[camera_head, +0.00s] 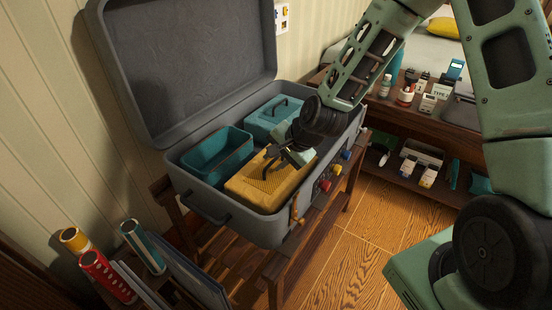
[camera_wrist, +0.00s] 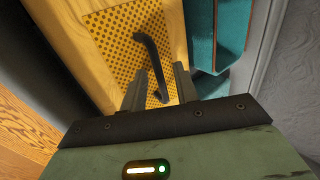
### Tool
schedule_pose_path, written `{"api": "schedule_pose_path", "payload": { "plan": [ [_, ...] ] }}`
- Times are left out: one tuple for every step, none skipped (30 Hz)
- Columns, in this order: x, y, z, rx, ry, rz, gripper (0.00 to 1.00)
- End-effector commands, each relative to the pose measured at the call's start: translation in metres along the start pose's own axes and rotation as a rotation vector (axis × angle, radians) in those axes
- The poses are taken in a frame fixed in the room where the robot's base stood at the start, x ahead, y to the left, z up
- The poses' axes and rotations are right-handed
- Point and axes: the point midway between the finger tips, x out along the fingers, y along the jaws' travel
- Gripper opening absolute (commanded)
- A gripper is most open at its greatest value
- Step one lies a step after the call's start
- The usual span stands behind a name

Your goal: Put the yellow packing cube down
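The yellow packing cube (camera_head: 262,190) sits in the front right part of the open grey suitcase (camera_head: 221,202). It has a dotted mesh top and a dark strap handle. In the wrist view the cube (camera_wrist: 113,38) fills the upper middle, and its handle (camera_wrist: 153,58) runs down between my fingers. My gripper (camera_head: 284,156) is over the cube's top. In the wrist view my gripper (camera_wrist: 160,78) has its two fingers apart, with a gap on both sides of the handle. The cube's underside is hidden by the suitcase walls.
A teal open bin (camera_head: 217,160) is left of the cube, and a teal case (camera_head: 276,115) with a handle lies behind it. The suitcase lid (camera_head: 185,60) stands open. The suitcase rests on a wooden rack (camera_head: 280,268). A shelf with small bottles (camera_head: 406,95) stands to the right.

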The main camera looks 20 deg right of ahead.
Motion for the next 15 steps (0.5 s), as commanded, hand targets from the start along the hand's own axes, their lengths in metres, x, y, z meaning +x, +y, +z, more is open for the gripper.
{"api": "schedule_pose_path", "payload": {
  "plan": [
    [-0.004, -0.002, 0.000, 0.000, 0.001, -0.001, 0.30],
    [-0.006, -0.002, -0.001, 0.001, 0.001, -0.001, 0.30],
    [-0.011, -0.002, -0.001, 0.001, 0.002, -0.001, 0.30],
    [-0.016, -0.003, -0.001, 0.001, 0.002, -0.001, 0.30],
    [-0.021, -0.003, -0.001, 0.001, 0.002, -0.002, 0.30],
    [-0.029, -0.003, -0.001, 0.001, 0.002, -0.001, 0.30],
    [-0.035, -0.003, -0.002, 0.001, 0.003, -0.001, 0.30],
    [-0.042, -0.003, -0.001, 0.002, 0.003, 0.000, 0.30],
    [-0.051, -0.004, -0.002, 0.002, 0.004, -0.002, 0.30],
    [-0.058, -0.003, -0.002, 0.001, 0.004, -0.002, 0.30],
    [-0.065, -0.003, -0.002, 0.001, 0.005, -0.001, 0.30],
    [-0.073, -0.003, -0.001, 0.000, 0.004, -0.001, 0.30],
    [-0.079, -0.003, -0.002, 0.001, 0.003, -0.001, 0.30],
    [-0.085, -0.003, -0.002, 0.001, 0.003, -0.002, 0.30],
    [-0.092, -0.003, -0.002, 0.002, 0.004, -0.001, 0.30]
  ]
}}
